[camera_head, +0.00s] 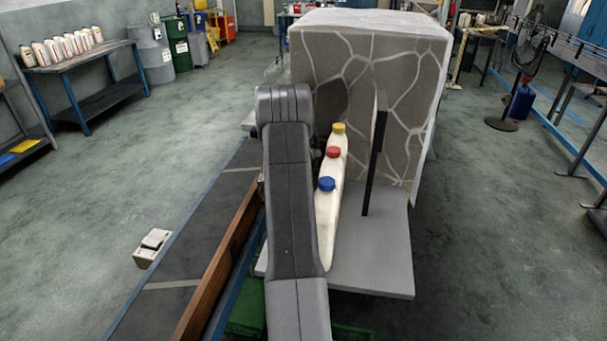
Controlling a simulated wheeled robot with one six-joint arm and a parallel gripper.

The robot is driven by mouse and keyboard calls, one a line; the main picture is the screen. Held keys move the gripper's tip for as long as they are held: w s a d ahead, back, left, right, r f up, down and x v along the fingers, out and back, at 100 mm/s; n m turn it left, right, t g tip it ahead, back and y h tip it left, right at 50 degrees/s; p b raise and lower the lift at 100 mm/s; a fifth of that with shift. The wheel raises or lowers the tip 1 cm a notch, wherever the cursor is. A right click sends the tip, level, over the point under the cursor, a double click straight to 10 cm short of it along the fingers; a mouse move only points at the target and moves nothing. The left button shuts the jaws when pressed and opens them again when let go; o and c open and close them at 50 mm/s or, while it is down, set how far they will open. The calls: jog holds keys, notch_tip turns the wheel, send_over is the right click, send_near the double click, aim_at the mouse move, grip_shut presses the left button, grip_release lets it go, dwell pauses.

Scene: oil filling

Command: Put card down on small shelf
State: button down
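My grey arm rises from the bottom middle and bends away at its top. My gripper is hidden behind it or out of view, and I cannot see any card held. A low dark shelf (34,155) shows at the left edge, partly cut off by the frame. A flat yellow piece (23,146) and a flat blue piece (6,158) lie on it. I cannot tell whether these are cards, or whether this is the small shelf.
White bottles with yellow, red and blue caps (327,215) stand in a row on a grey platform (375,265), close right of my arm. A dark upright post (374,165) and a large stone-patterned box (395,105) stand beyond. A conveyor (190,240) runs left.

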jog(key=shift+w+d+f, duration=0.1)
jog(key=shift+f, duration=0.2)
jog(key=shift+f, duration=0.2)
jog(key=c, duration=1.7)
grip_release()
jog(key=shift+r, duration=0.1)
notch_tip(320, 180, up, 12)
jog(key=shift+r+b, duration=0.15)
jog(key=shift+b, duration=0.65)
